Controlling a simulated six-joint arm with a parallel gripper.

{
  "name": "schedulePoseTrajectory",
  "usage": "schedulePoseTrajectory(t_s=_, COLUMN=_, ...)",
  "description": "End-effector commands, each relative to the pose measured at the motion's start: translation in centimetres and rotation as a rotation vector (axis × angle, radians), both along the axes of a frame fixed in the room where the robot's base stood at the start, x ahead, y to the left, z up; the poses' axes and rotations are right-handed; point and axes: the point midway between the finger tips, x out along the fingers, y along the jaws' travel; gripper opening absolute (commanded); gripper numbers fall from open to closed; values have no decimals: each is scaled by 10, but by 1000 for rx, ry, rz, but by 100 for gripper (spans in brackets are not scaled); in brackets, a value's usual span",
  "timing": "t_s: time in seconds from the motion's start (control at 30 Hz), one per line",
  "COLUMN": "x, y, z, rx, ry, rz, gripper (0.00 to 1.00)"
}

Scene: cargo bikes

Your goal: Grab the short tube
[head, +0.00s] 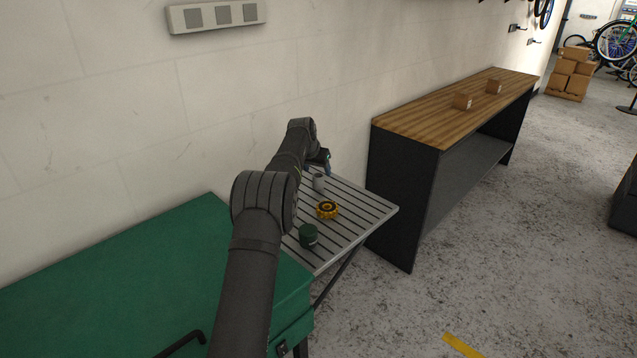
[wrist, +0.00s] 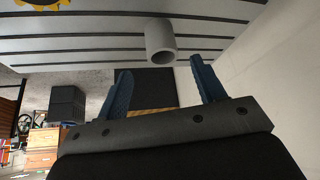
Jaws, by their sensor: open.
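The short tube (head: 318,182) is a small light-grey hollow cylinder standing on the slatted folding table (head: 350,232), near its far end by the wall. In the wrist view the tube (wrist: 160,38) appears just beyond the fingertips, with its round open end showing. My gripper (wrist: 158,82) is open and empty, with two blue fingers spread wider than the tube. The tube lies ahead of the gap between them, and the fingers look apart from it. In the head view my gripper (head: 328,162) is partly hidden by my arm, next to the tube.
A yellow ring-shaped part (head: 327,209) and a dark green can (head: 308,235) stand on the same table. A green chest (head: 130,280) is at left, and a wood-topped workbench (head: 450,105) at right. The wall runs close behind the table.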

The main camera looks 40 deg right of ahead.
Motion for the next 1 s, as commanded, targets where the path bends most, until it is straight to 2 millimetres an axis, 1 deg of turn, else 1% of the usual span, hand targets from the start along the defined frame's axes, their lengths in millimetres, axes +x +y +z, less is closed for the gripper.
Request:
schedulePoseTrajectory(t_s=0.07, x=1, y=-3, z=-7, rx=0, ry=0, rz=0, gripper=63)
schedulePoseTrajectory(t_s=0.27, x=3, y=-7, z=-14, rx=0, ry=0, rz=0, gripper=63)
schedulePoseTrajectory(t_s=0.5, x=10, y=-15, z=-45, rx=1, ry=0, rz=0, gripper=63)
schedulePoseTrajectory(t_s=0.63, x=13, y=-21, z=-54, rx=0, ry=0, rz=0, gripper=63)
schedulePoseTrajectory(t_s=0.8, x=14, y=-23, z=-59, rx=-1, ry=-1, rz=-1, gripper=63)
schedulePoseTrajectory(t_s=1.0, x=14, y=-23, z=-59, rx=0, ry=0, rz=0, gripper=63)
